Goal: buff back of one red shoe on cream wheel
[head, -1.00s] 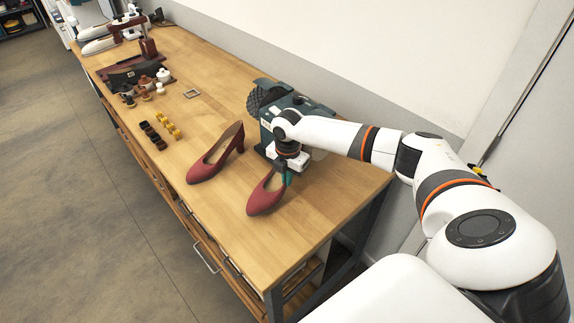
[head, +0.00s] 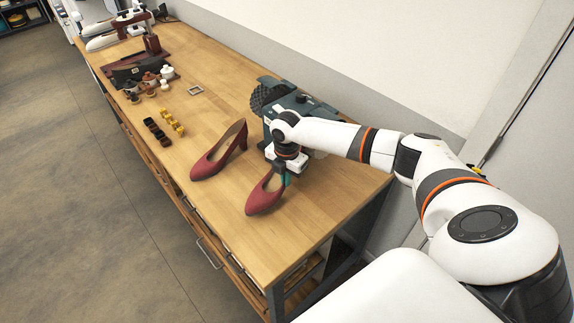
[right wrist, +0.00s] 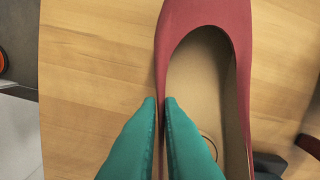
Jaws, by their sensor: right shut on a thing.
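Two red heeled shoes are on the wooden bench. One red shoe (head: 219,155) stands on its own to the left. The other red shoe (head: 263,197) is under my right gripper (head: 284,178), its toe toward the front edge. In the right wrist view the green fingertips of the right gripper (right wrist: 161,101) are shut on the side wall of this red shoe (right wrist: 208,17), one inside and one outside. The buffing machine (head: 292,104) stands behind, with a dark bristly wheel at its left. My arm hides its right part, and I cannot make out a cream wheel. My left gripper is out of view.
Yellow and dark small blocks (head: 171,122) lie in rows to the left. Brushes and jars, a dark bag (head: 132,73) and a stand are farther back. A small square frame (head: 195,90) lies on the bench. The wall runs behind; the bench front is clear.

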